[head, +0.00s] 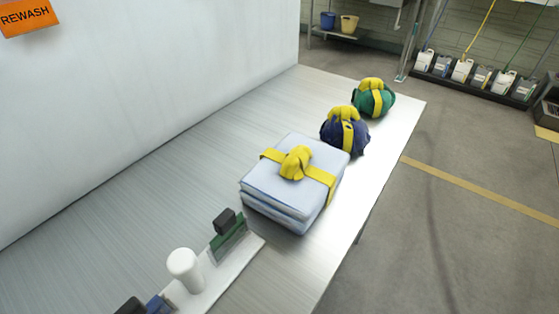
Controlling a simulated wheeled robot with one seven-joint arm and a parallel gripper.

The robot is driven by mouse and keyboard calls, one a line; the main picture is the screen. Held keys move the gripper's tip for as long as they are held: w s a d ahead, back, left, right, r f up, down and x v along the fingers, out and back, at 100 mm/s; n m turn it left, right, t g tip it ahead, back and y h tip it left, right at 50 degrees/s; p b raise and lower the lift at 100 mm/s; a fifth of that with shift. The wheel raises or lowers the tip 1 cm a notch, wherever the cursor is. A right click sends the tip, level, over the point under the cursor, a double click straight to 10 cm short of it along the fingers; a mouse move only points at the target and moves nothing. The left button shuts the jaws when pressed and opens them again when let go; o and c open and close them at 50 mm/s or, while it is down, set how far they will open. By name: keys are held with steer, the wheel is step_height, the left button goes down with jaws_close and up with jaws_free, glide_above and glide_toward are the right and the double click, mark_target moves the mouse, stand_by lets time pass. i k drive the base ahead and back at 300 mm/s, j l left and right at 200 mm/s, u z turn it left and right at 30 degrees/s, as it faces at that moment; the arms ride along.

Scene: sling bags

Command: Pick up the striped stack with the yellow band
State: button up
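A stack of pale blue-white folded cloth (275,178) lies flat on the metal table, near its right edge and around the middle of the head view. A yellow band (318,174) runs across its top, with a bunched yellow knot (295,162) near the middle. Darker lines show along the sides of its layers; I cannot make out clear stripes on top. Nothing is holding the stack. My gripper is not in view.
Behind the stack are a navy bundle (336,138) and a green bundle (380,103), both with yellow bands. In front, a white tray (236,265) holds a white cylinder (185,268) and a green-and-black item (229,238). The table's left side (130,210) is clear beside a pale wall.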

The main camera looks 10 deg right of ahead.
mark_target(292, 182)
steer(key=u, duration=0.25)
steer(key=k+l+u, duration=0.15)
steer(key=l, duration=0.25)
steer(key=k+l+u, duration=0.1)
steer(key=l, duration=0.3)
steer(key=k+l+u, duration=0.15)
steer(key=l, duration=0.2)
steer(key=i+l+u, duration=0.2)
steer(key=k+l, duration=0.1)
